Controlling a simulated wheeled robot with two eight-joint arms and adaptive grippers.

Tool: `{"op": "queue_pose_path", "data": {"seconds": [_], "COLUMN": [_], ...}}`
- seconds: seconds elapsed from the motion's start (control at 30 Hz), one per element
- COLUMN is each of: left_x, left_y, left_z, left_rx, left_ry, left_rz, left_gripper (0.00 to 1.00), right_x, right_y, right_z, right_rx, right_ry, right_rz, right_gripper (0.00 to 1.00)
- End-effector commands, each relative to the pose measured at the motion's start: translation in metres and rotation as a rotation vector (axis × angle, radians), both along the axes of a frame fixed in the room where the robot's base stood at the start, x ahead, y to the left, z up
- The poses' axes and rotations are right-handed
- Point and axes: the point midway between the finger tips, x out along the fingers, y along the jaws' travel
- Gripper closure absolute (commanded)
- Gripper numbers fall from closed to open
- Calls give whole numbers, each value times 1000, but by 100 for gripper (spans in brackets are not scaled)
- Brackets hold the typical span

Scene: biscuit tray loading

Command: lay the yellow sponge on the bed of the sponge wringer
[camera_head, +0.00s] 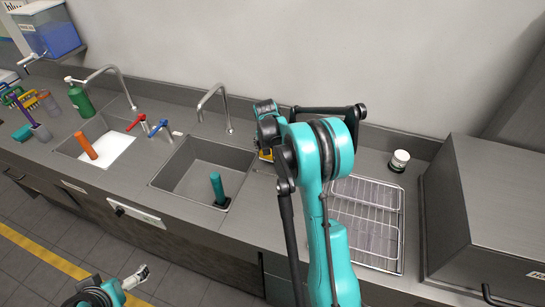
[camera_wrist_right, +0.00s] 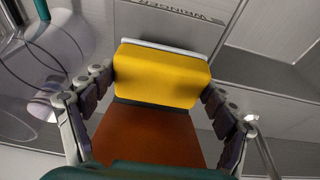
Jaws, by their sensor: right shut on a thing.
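The yellow sponge (camera_wrist_right: 165,72) lies between the fingers of my right gripper (camera_wrist_right: 158,88) in the right wrist view. The gripper is shut on it. A dark band and a brown surface (camera_wrist_right: 150,132) show below the yellow part; I cannot tell whether they belong to the sponge. A plate marked as the wringer (camera_wrist_right: 180,12) shows just beyond it.
Two sink basins are at the left; the nearer one (camera_head: 188,178) holds a teal-handled item (camera_head: 217,187). A wire rack (camera_head: 365,220) lies right of my arm, with a small white-lidded jar (camera_head: 399,160) behind it. A large metal box (camera_head: 490,210) stands at the far right.

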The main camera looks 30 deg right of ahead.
Motion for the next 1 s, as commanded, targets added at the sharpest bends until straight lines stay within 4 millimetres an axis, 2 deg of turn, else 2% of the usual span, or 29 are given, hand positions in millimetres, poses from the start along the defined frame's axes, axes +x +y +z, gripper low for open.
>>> {"op": "queue_pose_path", "data": {"seconds": [0.03, 0.13, 0.5, 0.53, 0.6, 1.0], "left_x": [0, 0, 0, 0, 0, 0], "left_y": [0, 0, 0, 0, 0, 0], "left_z": [-5, -8, -11, -11, -10, -6], "left_rx": [0, 0, 0, 0, 0, 0], "left_ry": [0, 0, 0, 0, 0, 0], "left_rz": [0, 0, 0, 0, 0, 0], "left_gripper": [0, 0, 0, 0, 0, 0], "right_x": [0, 0, 0, -1, -1, -1], "right_y": [1, 1, 2, 2, 2, 2], "right_z": [-13, -26, -31, -31, -30, -26], "right_rx": [0, 0, 0, 0, 0, 0], "right_ry": [-1, -1, 0, 0, 0, 0], "right_rz": [1, 1, 1, 1, 2, 2], "right_gripper": [33, 33, 33, 12, 0, 0]}}
